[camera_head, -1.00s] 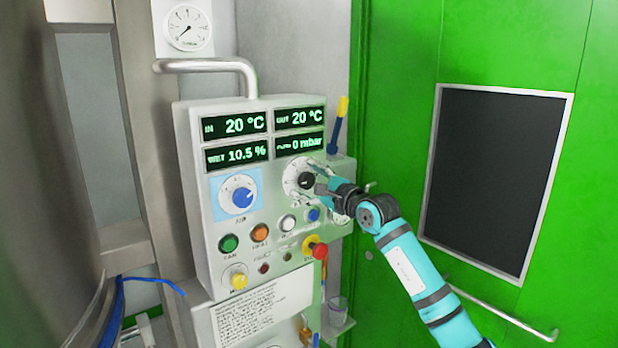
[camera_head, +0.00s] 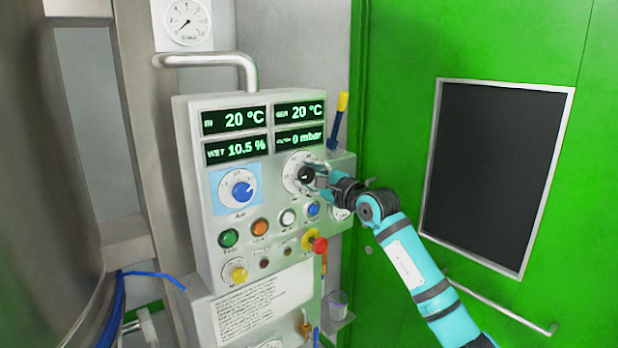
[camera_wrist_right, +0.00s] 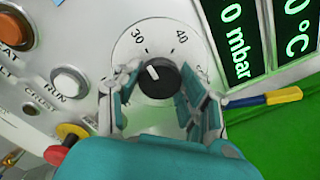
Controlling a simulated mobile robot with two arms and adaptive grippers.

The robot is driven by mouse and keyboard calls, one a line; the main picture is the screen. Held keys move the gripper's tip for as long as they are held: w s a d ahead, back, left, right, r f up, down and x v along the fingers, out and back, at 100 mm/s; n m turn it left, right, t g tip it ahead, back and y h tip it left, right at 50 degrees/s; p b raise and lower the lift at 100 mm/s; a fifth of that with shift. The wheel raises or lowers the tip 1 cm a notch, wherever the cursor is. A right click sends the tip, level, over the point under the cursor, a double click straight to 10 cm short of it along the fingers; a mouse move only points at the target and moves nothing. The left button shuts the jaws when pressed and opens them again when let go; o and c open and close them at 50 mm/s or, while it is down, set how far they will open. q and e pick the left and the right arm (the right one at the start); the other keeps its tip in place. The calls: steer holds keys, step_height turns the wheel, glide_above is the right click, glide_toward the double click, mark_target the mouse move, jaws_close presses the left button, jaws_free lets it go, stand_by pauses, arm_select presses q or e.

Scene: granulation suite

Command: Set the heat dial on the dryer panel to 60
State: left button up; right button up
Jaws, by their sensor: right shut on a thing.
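The heat dial (camera_head: 293,167) is a round white scale with a black knob (camera_head: 305,174) on the upper right of the dryer panel (camera_head: 200,200). In the right wrist view the knob (camera_wrist_right: 158,84) sits between the fingers of my right gripper (camera_wrist_right: 155,92), one on each side. My right gripper (camera_head: 314,180) is shut on the knob. The knob's white pointer mark aims up and left, close to the 30 mark. The numbers 30 and 40 show; the rest of the scale is mostly hidden by the fingers. My left gripper is out of view.
A blue knob (camera_head: 242,191) sits left of the dial. Green, orange, white and blue buttons run below, with a red emergency button (camera_head: 320,245) on yellow. Displays (camera_head: 299,114) are above. A yellow-and-blue tool (camera_head: 339,115) stands at the panel's right.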

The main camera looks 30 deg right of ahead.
steer(key=m, duration=0.3)
steer(key=shift+b, duration=0.4)
steer(key=m, duration=0.5)
steer(key=shift+m+p, duration=0.35)
steer(key=shift+m, duration=0.05)
steer(key=m+p, duration=0.1)
steer(key=m, duration=0.1)
steer(key=shift+r+m, duration=0.1)
steer(key=shift+m, duration=0.3)
steer(key=m+p, duration=0.2)
steer(key=shift+m, duration=0.3)
steer(key=m+p, duration=0.8)
steer(key=p, duration=0.2)
steer(key=shift+r+p, duration=0.1)
steer(key=shift+p, duration=0.3)
steer(key=shift+m+p, duration=0.35)
steer(key=shift+m, duration=1.15)
steer(key=m, duration=0.2)
steer(key=shift+f+m, duration=0.3)
steer(key=m, duration=0.3)
steer(key=shift+m, duration=2.3)
